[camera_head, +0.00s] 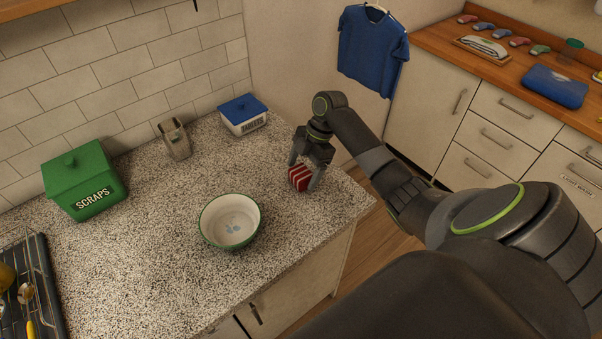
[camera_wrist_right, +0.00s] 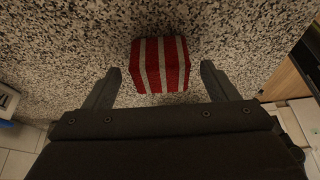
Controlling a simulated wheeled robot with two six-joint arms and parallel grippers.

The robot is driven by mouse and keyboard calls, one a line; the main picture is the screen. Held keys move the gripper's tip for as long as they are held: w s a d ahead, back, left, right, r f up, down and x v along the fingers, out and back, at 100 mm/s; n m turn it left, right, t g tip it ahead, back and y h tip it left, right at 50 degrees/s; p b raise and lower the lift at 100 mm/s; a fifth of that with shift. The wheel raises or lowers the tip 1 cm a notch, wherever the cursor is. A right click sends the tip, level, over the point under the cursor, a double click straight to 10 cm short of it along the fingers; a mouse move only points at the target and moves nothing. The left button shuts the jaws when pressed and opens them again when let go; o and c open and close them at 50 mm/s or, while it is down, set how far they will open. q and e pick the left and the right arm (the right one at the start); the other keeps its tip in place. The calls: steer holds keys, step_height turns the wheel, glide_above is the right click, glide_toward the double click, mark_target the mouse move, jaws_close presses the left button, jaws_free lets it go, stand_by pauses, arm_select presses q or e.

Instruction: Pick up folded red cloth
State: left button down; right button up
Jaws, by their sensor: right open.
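The folded red cloth (camera_head: 300,177) has white stripes and lies on the speckled counter near its right end. In the right wrist view the cloth (camera_wrist_right: 160,65) sits just beyond the fingertips, roughly centred between them. My right gripper (camera_head: 306,180) is above the cloth and pointing down, with its fingers either side of it in the head view. The right gripper (camera_wrist_right: 160,80) is open, and gaps show between both fingers and the cloth. My left gripper is not in view.
A green-rimmed bowl (camera_head: 231,222) stands left of the cloth. A white box with a blue lid (camera_head: 243,113), a metal holder (camera_head: 175,139) and a green SCRAPS bin (camera_head: 84,180) stand behind. The counter's right edge is close to the cloth.

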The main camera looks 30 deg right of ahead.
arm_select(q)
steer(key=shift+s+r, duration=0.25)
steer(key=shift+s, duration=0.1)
arm_select(e)
steer(key=shift+x, duration=1)
steer(key=c, duration=1.1)
steer(key=shift+o, duration=0.2)
steer(key=shift+r, duration=0.1)
